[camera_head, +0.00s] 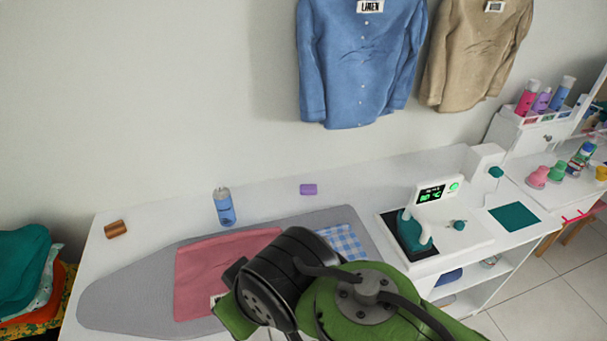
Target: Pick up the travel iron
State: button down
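The travel iron (408,232) looks to be the small teal thing with a white handle in the black recess of a white station (452,239), right of the ironing board. The station has a lit display with green characters (431,194). My arm comes in from the bottom right, and its black wrist and green end part, my gripper (236,312), are over the front of the board, left of the iron and apart from it. The fingertips are hidden, so I cannot see whether they are open or hold anything.
A grey ironing board (130,285) bears a pink cloth (205,262) and a blue checked cloth (343,241). Shirts (362,60) hang above.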

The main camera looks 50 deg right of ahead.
aim_at(415, 234)
jog(key=k+z, duration=0.1)
jog(key=z, duration=2.5)
